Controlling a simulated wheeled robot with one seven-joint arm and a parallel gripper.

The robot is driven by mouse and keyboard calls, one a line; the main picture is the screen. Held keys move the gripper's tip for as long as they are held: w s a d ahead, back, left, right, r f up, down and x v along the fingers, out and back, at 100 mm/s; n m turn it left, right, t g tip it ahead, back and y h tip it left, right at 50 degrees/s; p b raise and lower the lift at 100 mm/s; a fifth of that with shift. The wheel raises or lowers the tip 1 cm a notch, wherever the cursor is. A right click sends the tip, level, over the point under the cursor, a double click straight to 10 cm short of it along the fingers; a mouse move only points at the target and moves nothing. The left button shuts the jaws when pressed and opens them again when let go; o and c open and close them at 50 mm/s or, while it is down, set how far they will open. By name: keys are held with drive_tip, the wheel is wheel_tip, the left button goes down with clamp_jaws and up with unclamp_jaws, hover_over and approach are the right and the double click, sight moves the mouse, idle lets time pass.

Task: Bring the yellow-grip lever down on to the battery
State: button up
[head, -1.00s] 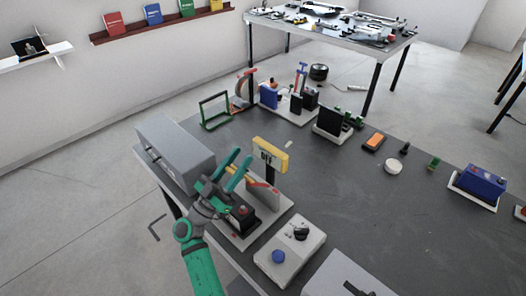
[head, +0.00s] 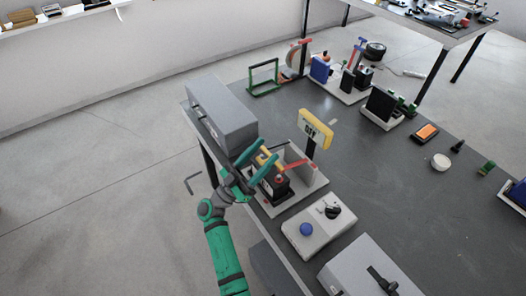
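The yellow-grip lever (head: 266,158) shows as a short yellow bar by my gripper's fingers, above the near end of the station; its lower part is hidden. The black battery (head: 268,189) with a red terminal sits below it on a light base plate (head: 312,188). A red lever or cable (head: 298,163) lies at the right of the battery. My gripper (head: 264,152), with green fingers, is over the station from the left. Its fingers are apart, with the yellow grip seen between or just behind them; I cannot tell whether they touch it.
A grey box (head: 222,112) stands close behind my gripper at the table's left edge. A yellow sign (head: 315,129) on a post stands behind the station. A white panel with a blue button (head: 318,228) is in front. The table's middle right is mostly clear.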

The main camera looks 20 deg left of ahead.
drive_tip(key=shift+w+d, duration=0.1)
drive_tip(key=shift+s+a+f, duration=0.25)
drive_tip(key=shift+f, duration=0.1)
drive_tip(key=v, duration=1)
drive_tip(key=shift+r, duration=0.1)
drive_tip(key=shift+c, duration=0.7)
drive_tip(key=shift+s+r, duration=0.1)
drive_tip(key=shift+r, duration=0.05)
drive_tip(key=c, duration=0.6)
drive_tip(key=shift+s+a+r+m+g, duration=0.25)
drive_tip(key=shift+r+g, duration=0.15)
drive_tip(key=shift+r, duration=0.15)
drive_tip(key=shift+s+a+r+m+g, duration=0.15)
drive_tip(key=shift+s+r+m+g, duration=0.1)
drive_tip(key=shift+r+g, duration=0.25)
clamp_jaws()
drive_tip(key=s+a+r+g+y, duration=0.2)
drive_tip(key=s+a+r+g, duration=0.1)
drive_tip(key=s+r, duration=0.1)
drive_tip(key=w+d+f+n+y, duration=0.1)
drive_tip(key=w+d, duration=0.5)
drive_tip(key=w, duration=0.2)
drive_tip(key=shift+w+f+y, duration=0.25)
drive_tip(key=shift+y, duration=0.05)
